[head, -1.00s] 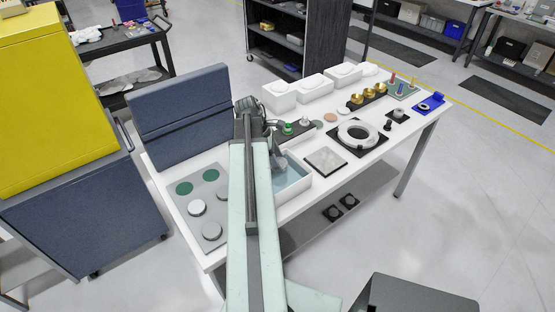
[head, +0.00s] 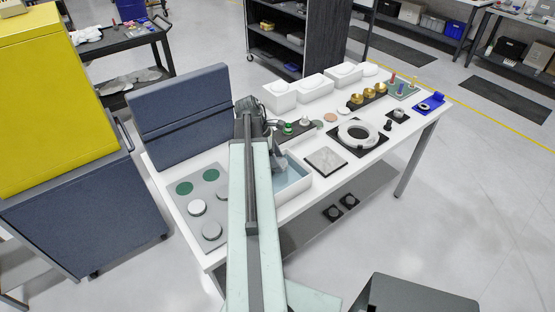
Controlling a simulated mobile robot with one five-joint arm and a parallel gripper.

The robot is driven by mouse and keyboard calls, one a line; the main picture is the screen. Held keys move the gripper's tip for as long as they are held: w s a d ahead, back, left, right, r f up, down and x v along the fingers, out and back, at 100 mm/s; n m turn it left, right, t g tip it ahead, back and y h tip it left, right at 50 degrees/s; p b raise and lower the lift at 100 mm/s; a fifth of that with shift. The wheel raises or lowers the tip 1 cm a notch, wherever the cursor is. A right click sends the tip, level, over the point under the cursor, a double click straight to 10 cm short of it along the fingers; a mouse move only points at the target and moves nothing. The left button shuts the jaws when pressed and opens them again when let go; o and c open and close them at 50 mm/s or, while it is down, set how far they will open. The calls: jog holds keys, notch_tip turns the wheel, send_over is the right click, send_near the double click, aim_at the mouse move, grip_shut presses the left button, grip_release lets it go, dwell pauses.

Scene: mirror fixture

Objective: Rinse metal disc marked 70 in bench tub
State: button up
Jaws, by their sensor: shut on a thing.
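The bench tub (head: 296,184) is a white-walled open box with pale blue inside, standing on the white bench just right of my arm. My gripper (head: 278,166) is at the tub, with its end at or just over the tub's left part. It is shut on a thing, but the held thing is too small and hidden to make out. Two pale metal discs, an upper one (head: 197,207) and a lower one (head: 211,230), lie on a grey board (head: 209,247) left of my arm. No number is readable on any disc.
Two green round spots (head: 184,188) mark the same board. A blue panel (head: 185,105) stands behind it. A black square with a white ring (head: 358,134), a framed plate (head: 326,160), white boxes (head: 314,87) and small parts fill the bench to the right.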

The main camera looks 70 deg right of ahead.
notch_tip(320, 180, up, 4)
jog(key=p, duration=0.4)
jog(key=shift+r, duration=0.15)
jog(key=shift+f, duration=0.25)
